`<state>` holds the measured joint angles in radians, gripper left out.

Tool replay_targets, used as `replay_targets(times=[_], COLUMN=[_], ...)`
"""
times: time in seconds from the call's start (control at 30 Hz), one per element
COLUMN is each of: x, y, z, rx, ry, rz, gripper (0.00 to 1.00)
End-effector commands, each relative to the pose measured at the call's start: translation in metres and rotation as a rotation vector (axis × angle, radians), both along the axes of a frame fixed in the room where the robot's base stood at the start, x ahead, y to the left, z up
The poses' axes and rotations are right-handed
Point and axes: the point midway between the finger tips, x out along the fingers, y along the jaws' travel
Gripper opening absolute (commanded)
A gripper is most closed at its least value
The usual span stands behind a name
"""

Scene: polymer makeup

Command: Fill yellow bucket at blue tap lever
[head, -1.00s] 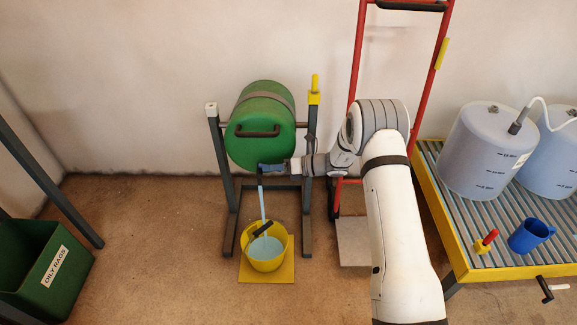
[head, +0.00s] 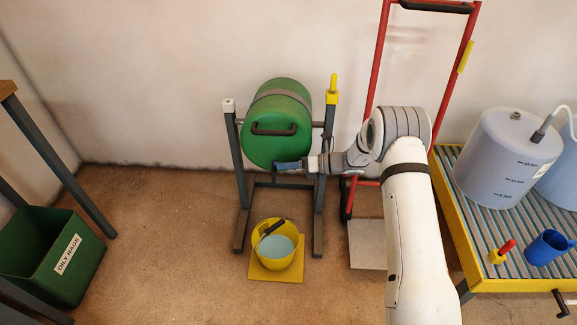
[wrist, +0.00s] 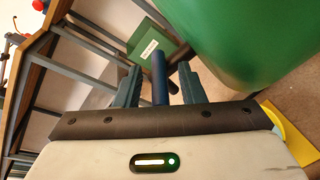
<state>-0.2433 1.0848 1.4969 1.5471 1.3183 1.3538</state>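The yellow bucket (head: 259,247) stands upright on a flat yellow mat (head: 292,273) below the green drum (head: 272,147). Light blue liquid (head: 279,250) shows inside it, and its dark grip lies across the top. The blue tap lever (head: 288,166) is at the drum's lower front. No stream falls from the tap. My gripper (head: 303,165) is at the right end of the lever. In the wrist view the lever (wrist: 160,78) lies between my two fingers (wrist: 159,88), with a visible gap on each side. The tap outlet is not clearly seen.
The drum sits in a grey stand with uprights either side. A red hand truck (head: 379,58) stands behind my arm. At right, a yellow-edged grate (head: 463,232) holds tanks, a blue mug (head: 550,247) and a red-yellow item. A green OILY RAGS bin (head: 40,262) is at left.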

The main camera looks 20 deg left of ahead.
Motion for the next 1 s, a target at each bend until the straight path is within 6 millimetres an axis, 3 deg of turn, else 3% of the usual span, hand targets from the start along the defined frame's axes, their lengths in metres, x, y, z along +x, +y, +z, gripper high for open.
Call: replay_targets(times=[0.17, 0.4, 0.6, 0.9, 1.0], x=[0.002, 0.008, 0.01, 0.01, 0.01], y=[-0.012, -0.052, -0.072, -0.075, -0.076], z=[0.004, 0.014, 0.017, 0.017, 0.019], rx=[0.0, 0.0, -0.001, 0.001, -0.003], ry=[0.001, -0.001, 0.0, 0.0, -0.007], rz=[-0.002, -0.003, -0.001, 0.001, 0.004], gripper=[0.36, 0.36, 0.36, 0.36, 0.29])
